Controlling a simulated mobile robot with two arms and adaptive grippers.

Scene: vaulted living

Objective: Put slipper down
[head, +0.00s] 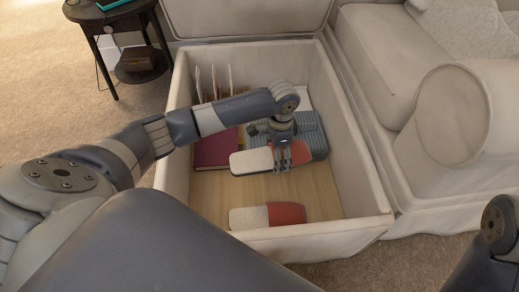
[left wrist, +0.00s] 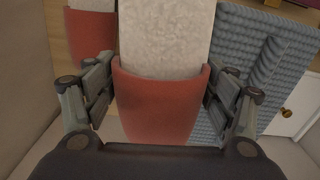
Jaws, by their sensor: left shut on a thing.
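A slipper with a white sole and red toe (head: 252,162) is inside the open storage bench (head: 181,98). My left gripper (head: 283,160) reaches down into the bench and is shut on its red toe. In the left wrist view the slipper (left wrist: 158,100) lies between the two fingers (left wrist: 160,95). Whether its sole touches the bench floor I cannot tell. A second matching slipper (head: 283,214) lies on the wooden floor of the bench near the front wall; part of it also shows in the left wrist view (left wrist: 90,32). My right gripper is not in view.
In the bench, a dark red book (head: 214,152) lies to the left, a blue-grey knitted thing (head: 314,138) to the right, and upright files (head: 213,82) at the back. Bare floor lies between the slippers. A cream sofa (head: 420,150) stands right; a dark side table (head: 110,18) stands back left.

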